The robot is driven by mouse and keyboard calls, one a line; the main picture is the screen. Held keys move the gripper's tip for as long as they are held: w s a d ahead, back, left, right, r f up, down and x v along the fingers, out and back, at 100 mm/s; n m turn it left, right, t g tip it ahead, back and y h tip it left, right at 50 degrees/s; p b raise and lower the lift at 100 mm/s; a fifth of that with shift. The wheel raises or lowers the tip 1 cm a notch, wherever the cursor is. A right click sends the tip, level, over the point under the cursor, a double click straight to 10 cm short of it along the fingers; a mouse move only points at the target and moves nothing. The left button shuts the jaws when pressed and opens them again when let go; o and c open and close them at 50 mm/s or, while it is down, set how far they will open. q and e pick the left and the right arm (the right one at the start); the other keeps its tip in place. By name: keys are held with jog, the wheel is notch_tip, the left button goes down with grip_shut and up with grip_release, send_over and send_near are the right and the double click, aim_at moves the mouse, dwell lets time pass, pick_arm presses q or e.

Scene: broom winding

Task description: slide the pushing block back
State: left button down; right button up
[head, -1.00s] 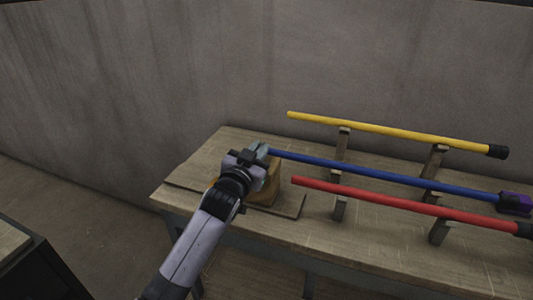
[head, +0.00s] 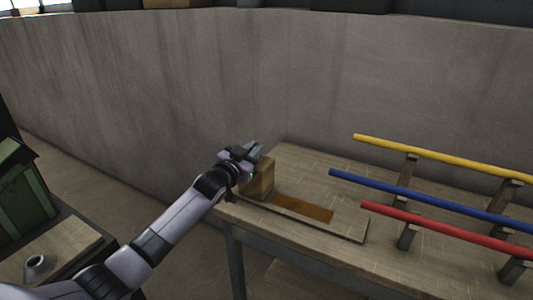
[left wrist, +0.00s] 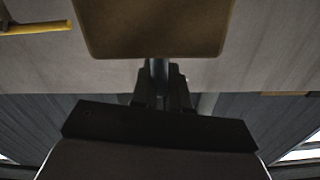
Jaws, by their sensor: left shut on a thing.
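The pushing block (head: 260,182) is a tan wooden block at the left end of a flat wooden base board (head: 348,228) on the table. An orange-brown strip (head: 303,208) of the base lies bare to its right. My left gripper (head: 252,151) is at the block's top and shut on it. In the left wrist view the block (left wrist: 155,25) fills the top middle, and my left gripper's fingers (left wrist: 159,72) reach up to it. The exact grip spot is hidden. My right gripper is out of view.
Yellow (head: 430,155), blue (head: 420,192) and red (head: 440,222) poles rest on wooden supports (head: 408,168) to the right, apart from the block. A concrete wall (head: 300,90) stands behind the table. A green container (head: 25,195) is at the far left.

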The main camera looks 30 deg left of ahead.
pick_arm(q)
jog(key=shift+a+r, duration=0.1)
jog(key=shift+a, duration=1.6)
jog(key=c, duration=1.1)
grip_release()
jog(key=shift+w+a, duration=0.1)
jog(key=shift+s, duration=3.6)
